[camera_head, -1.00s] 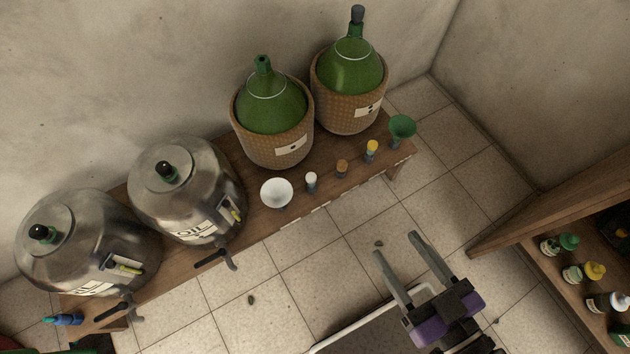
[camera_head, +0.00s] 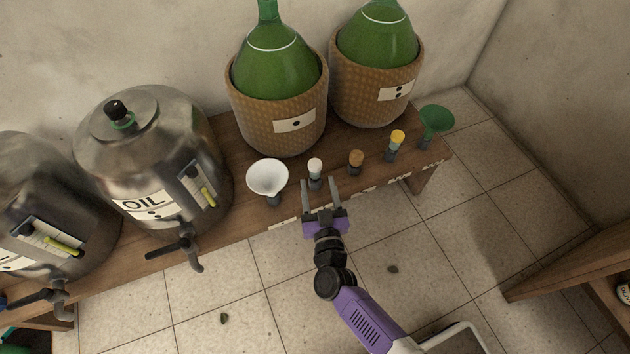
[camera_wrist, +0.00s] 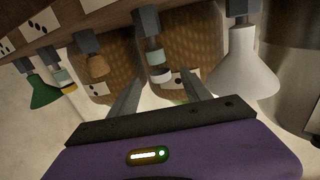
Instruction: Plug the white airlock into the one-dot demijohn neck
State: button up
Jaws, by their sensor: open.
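The white airlock (camera_head: 315,166) stands upright in a small dark holder near the front edge of the bench. My gripper (camera_head: 320,183) is open and empty, its fingers pointing at the airlock from the front. In the upside-down wrist view the airlock (camera_wrist: 155,57) shows between the two fingers (camera_wrist: 162,78), beyond their tips; I cannot tell the exact gap. The one-dot demijohn (camera_head: 275,62) is green glass in a wicker basket, behind the airlock. Its neck (camera_head: 267,10) is cut off by the top of the head view.
A white funnel (camera_head: 268,177) stands left of the airlock. A cork stopper (camera_head: 356,160), a yellow-topped airlock (camera_head: 396,143) and a green funnel (camera_head: 436,121) stand to the right. The two-dot demijohn (camera_head: 377,40) is behind these. Steel oil drums (camera_head: 150,140) with taps fill the left.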

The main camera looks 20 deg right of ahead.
aim_at(316, 175)
jog(key=shift+w+d+f, duration=0.15)
jog(key=shift+w+f, duration=0.1)
jog(key=shift+w, duration=0.25)
jog(key=shift+w+d+f, duration=0.1)
jog(key=shift+w+f, duration=0.15)
jog(key=shift+w, duration=0.25)
jog(key=shift+b+x, duration=0.55)
jog(key=shift+x, duration=0.35)
jog(key=b+x, duration=0.2)
jog(key=x, duration=0.1)
jog(key=b+x, duration=0.1)
jog(key=shift+w+d+f, duration=0.2)
jog(key=shift+w+f, duration=0.2)
jog(key=shift+w+r, duration=0.1)
jog(key=shift+w, duration=0.1)
jog(key=shift+c, duration=0.5)
grip_shut()
